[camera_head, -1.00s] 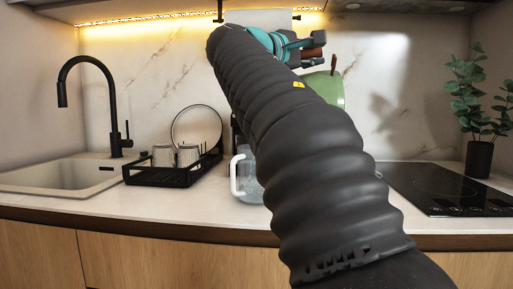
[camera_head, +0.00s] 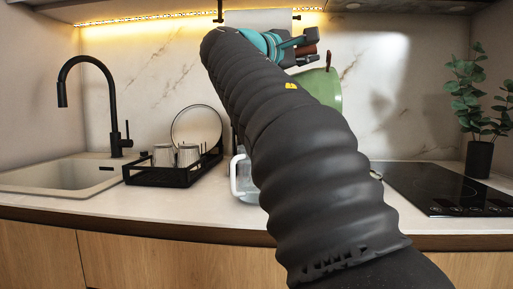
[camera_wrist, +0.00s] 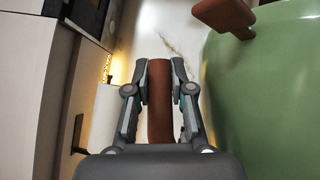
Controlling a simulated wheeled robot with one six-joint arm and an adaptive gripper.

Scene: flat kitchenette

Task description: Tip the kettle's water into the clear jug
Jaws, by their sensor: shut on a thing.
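A green kettle (camera_head: 324,87) is held up in the air above the counter in the head view, partly hidden behind my arm. Its green body (camera_wrist: 268,90) fills the right of the wrist view. My gripper (camera_wrist: 159,72) is shut on the kettle's brown handle (camera_wrist: 160,110). In the head view my gripper (camera_head: 303,50) is at the upper middle, beside the kettle. The clear jug (camera_head: 247,184) with a white handle stands on the counter, mostly hidden behind my arm. The kettle's spout and any water are not visible.
A black dish rack (camera_head: 165,178) with cups and a plate stands left of the jug. The sink (camera_head: 60,176) and black tap (camera_head: 100,65) are farther left. A black hob (camera_head: 440,190) and a potted plant (camera_head: 480,155) are at the right.

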